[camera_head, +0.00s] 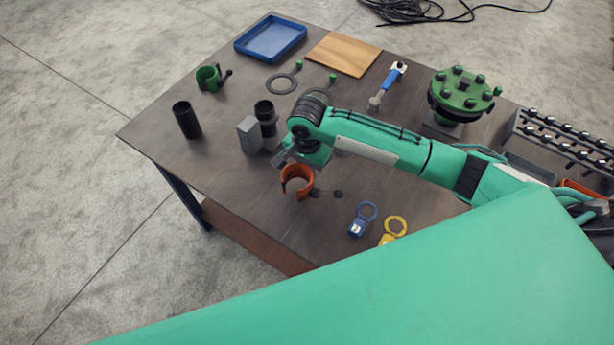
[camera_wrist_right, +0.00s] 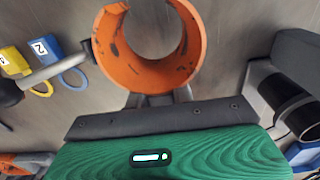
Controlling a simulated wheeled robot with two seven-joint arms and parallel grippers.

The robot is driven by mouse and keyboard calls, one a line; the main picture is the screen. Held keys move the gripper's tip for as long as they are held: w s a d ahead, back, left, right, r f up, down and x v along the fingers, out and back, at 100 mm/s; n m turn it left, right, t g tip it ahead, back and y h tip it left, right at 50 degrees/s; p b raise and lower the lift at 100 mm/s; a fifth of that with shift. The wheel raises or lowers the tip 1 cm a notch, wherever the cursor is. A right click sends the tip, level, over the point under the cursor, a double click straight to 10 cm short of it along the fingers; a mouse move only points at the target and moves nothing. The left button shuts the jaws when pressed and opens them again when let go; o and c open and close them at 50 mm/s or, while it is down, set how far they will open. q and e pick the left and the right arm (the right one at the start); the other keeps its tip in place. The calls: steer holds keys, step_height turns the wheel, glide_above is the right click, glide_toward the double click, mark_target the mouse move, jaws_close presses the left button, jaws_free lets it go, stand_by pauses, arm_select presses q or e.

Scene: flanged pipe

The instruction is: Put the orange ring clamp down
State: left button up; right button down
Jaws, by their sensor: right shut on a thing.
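The orange ring clamp (camera_head: 287,184) is an open C-shaped band with a dark handle pointing right, near the table's front edge in the head view. My right gripper (camera_head: 287,161) is shut on the band's far side. In the right wrist view, the orange band (camera_wrist_right: 150,75) fills the top middle, its gap facing up. The right gripper's fingertips (camera_wrist_right: 160,98) meet its lower side there. I cannot tell whether the clamp touches the table. My left gripper is not in view.
A black cylinder (camera_head: 187,120) stands left.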

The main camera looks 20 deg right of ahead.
mark_target(307, 178)
steer(key=shift+f, duration=0.6)
steer(key=shift+f+p, duration=0.35)
steer(key=shift+f, duration=1.7)
steer(key=c, duration=1.2)
jaws_free()
steer(key=shift+f, duration=0.15)
steer(key=shift+r, duration=0.5)
step_height(307, 178, up, 11)
steer(key=shift+r+b, duration=0.15)
steer(key=shift+b, duration=1.1)
steer(key=shift+a, duration=0.1)
